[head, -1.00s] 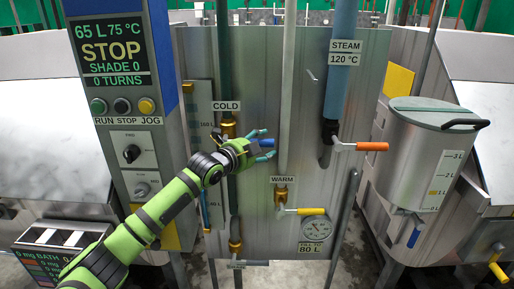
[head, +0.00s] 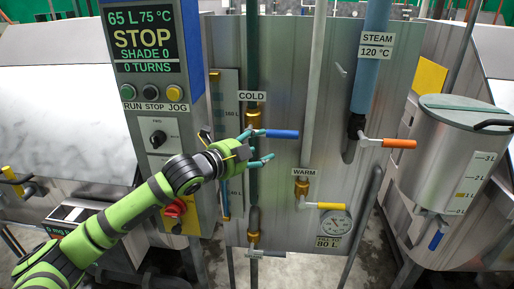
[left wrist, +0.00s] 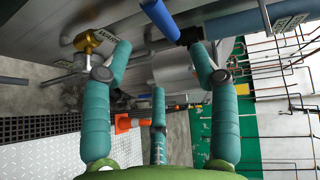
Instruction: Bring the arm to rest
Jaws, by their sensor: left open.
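My left gripper (head: 264,146) is open and empty, its teal fingers spread in front of the steel panel. It is just left of and below the blue handle (head: 283,134) of the cold valve, which points right. I cannot tell from the head view whether a finger touches it. In the left wrist view the gripper (left wrist: 160,62) has nothing between its fingers, and the blue handle (left wrist: 160,18) lies beyond the fingertips. My left arm reaches in from the lower left. My right gripper is not in view.
A control box (head: 150,60) reads STOP, 65 L, 75 °C. The steam valve has an orange handle (head: 399,143). A steel drum (head: 445,160) stands right. An orange cone (left wrist: 124,124) is on the floor.

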